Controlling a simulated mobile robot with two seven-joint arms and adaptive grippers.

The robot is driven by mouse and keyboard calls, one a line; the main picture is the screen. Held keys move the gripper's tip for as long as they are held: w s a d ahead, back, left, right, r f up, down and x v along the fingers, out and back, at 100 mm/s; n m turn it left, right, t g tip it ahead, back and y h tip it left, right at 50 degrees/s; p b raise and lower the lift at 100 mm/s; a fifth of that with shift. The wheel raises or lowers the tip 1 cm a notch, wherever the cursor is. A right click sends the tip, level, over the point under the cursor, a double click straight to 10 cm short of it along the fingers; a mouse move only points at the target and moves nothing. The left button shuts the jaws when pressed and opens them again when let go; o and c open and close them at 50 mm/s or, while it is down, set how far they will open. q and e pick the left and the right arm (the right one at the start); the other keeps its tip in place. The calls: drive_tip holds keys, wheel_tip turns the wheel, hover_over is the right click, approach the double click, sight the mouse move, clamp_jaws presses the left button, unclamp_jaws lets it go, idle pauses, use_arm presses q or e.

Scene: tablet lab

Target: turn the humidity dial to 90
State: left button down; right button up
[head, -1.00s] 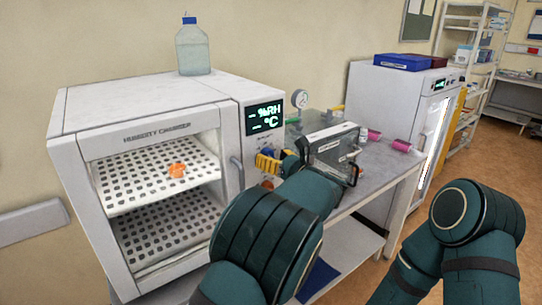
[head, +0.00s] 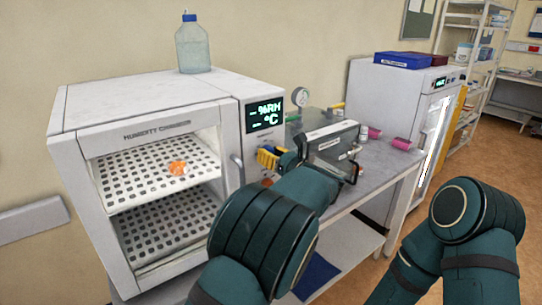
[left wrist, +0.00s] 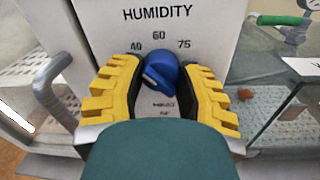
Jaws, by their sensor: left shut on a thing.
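The humidity dial is a blue knob (left wrist: 161,72) under the word HUMIDITY on the chamber's white panel (left wrist: 205,22). The marks 40, 60 and 75 show around it; no 90 mark is visible. My left gripper (left wrist: 160,85) has its yellow fingers on either side of the knob and is shut on it. In the head view the left gripper (head: 270,158) is at the panel below the display (head: 265,116), and hides the knob. The display shows dashes before %RH and °C. My right gripper is out of view.
The humidity chamber (head: 140,95) holds an orange item (head: 177,168) on its upper perforated shelf. A door handle (left wrist: 52,88) is close left of the gripper. A clear-fronted case (head: 330,140) and pink spools (head: 402,144) stand on the bench to the right.

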use_arm(q)
drive_tip(key=shift+f+m+b, duration=0.1)
drive_tip(key=shift+m+b, duration=0.6)
drive_tip(key=shift+m, duration=0.5)
drive_tip(key=m, duration=0.2)
drive_tip(key=shift+m+b, duration=0.4)
drive_tip(key=m, duration=0.3)
drive_tip(key=shift+m+t, duration=0.3)
drive_tip(key=shift+m, duration=0.1)
drive_tip(key=m, duration=0.4)
drive_tip(key=m+p, duration=0.1)
drive_tip(key=m, duration=0.1)
drive_tip(key=shift+m, duration=0.4)
drive_tip(key=m+p, duration=0.2)
drive_tip(key=m, duration=0.1)
drive_tip(key=shift+m+t+h, duration=0.3)
drive_tip(key=shift+m, duration=0.1)
drive_tip(key=m+p, duration=0.2)
drive_tip(key=m, duration=0.1)
drive_tip(key=shift+m+h, duration=0.3)
drive_tip(key=shift+m, duration=0.1)
drive_tip(key=shift+m+p, duration=1.35)
drive_tip(key=shift+m, duration=0.75)
drive_tip(key=shift+a, duration=0.1)
